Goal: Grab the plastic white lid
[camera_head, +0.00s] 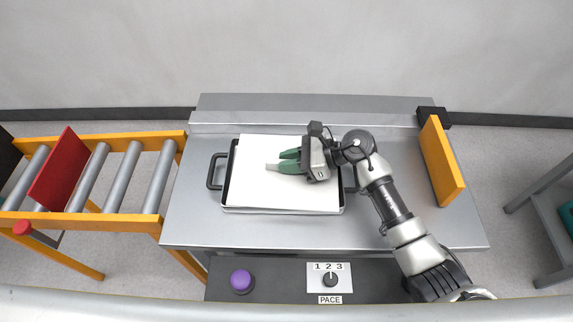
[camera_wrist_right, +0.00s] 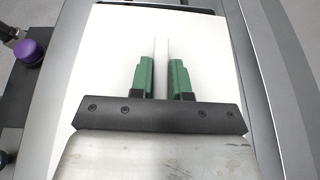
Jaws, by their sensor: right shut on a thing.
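The white lid (camera_head: 250,195) lies flat over a metal tray (camera_head: 230,172) with black side handles on the grey worktable. My right gripper (camera_head: 281,163) is over the lid's middle, its green fingers shut on the lid's pale raised handle (camera_head: 271,167). In the right wrist view, the handle (camera_wrist_right: 161,50) is a narrow white bar between the two green fingers, with the white lid (camera_wrist_right: 110,60) around it. The gripper hides part of the handle and the lid. My left gripper is not in view.
A roller conveyor (camera_head: 130,165) with a red panel (camera_head: 60,170) stands at the left. A yellow panel (camera_head: 441,160) stands on the table's right side. A purple button (camera_head: 241,280) and a PACE dial (camera_head: 330,279) are in front. The table (camera_head: 400,130) is otherwise clear.

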